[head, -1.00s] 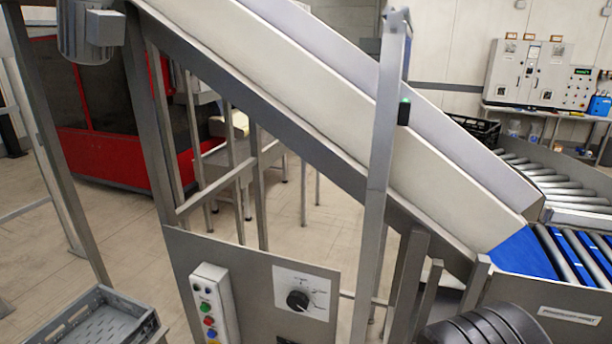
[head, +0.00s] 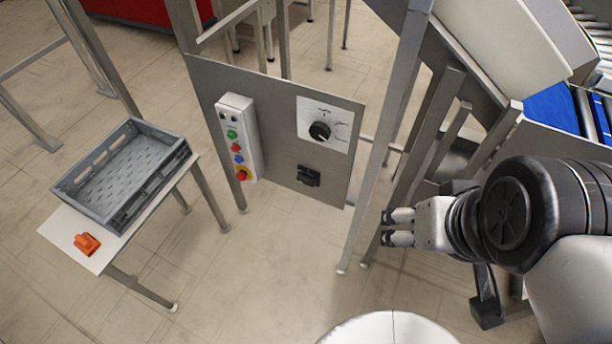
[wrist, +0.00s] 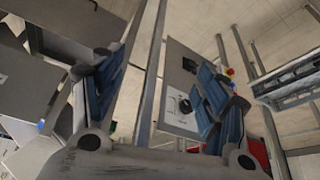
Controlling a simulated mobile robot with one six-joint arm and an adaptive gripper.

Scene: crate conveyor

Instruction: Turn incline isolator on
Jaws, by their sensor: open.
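No label tells me which is the incline isolator, and the switch's position is too small to read. My gripper (head: 389,227) is open and empty, to the right of the panel and apart from it, fingers pointing left.
A button box (head: 238,135) with coloured buttons is on the panel's left. A steel post (head: 390,130) rises between panel and gripper. At left, a small table (head: 75,228) holds a grey crate (head: 145,190) and an orange object (head: 87,243). The floor before the panel is clear.

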